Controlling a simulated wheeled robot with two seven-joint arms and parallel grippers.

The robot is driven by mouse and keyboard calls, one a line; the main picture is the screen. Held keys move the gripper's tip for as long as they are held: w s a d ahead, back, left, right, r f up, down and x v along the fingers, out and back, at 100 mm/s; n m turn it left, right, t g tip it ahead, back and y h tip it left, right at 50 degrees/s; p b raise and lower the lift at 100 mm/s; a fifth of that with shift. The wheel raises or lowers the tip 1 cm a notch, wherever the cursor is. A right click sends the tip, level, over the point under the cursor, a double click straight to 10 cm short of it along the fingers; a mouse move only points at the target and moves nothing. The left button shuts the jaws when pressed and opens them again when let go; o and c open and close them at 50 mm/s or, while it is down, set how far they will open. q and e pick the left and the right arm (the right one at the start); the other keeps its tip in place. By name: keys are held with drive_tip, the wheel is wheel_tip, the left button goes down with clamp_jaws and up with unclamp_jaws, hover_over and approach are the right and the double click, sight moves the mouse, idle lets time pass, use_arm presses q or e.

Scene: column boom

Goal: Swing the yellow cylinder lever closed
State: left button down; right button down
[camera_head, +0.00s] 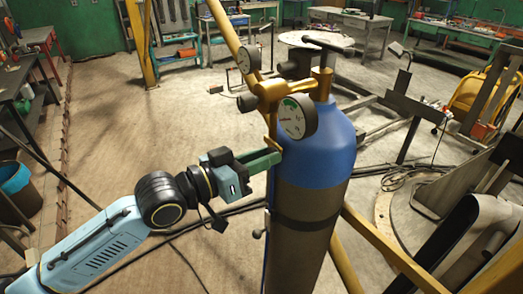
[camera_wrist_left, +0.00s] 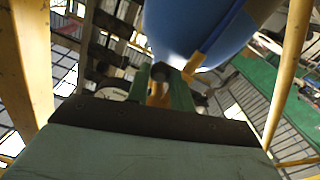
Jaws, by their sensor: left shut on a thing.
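A gas cylinder (camera_head: 318,160) with a blue top and a dark lower body stands upright in the middle of the head view. Its brass-yellow valve fitting (camera_head: 270,92) carries round gauges. A yellow lever (camera_head: 272,126) hangs from the fitting at the cylinder's left side. My left gripper (camera_head: 272,155) reaches in from the left, its green fingers shut at the lever's lower part. In the left wrist view the fingers (camera_wrist_left: 165,92) close around a yellowish piece (camera_wrist_left: 158,98), below the blue cylinder top (camera_wrist_left: 190,25). The grasped end is mostly hidden by the fingers. My right gripper is not in view.
A yellow post (camera_head: 225,30) rises behind the valve, and a yellow beam (camera_head: 385,245) slants down at the cylinder's right. Metal frames and a yellow-backed seat (camera_head: 480,95) stand at right. A workbench (camera_head: 15,80) is at left. The floor left of the cylinder is largely open.

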use_arm(q)
drive_tip(key=shift+r, duration=0.1)
drive_tip(key=c, duration=1.2)
unclamp_jaws()
drive_tip(key=b+v, duration=0.4)
drive_tip(key=v, duration=0.9)
drive_tip(key=shift+s+a, duration=0.1)
drive_tip(key=shift+a, duration=0.05)
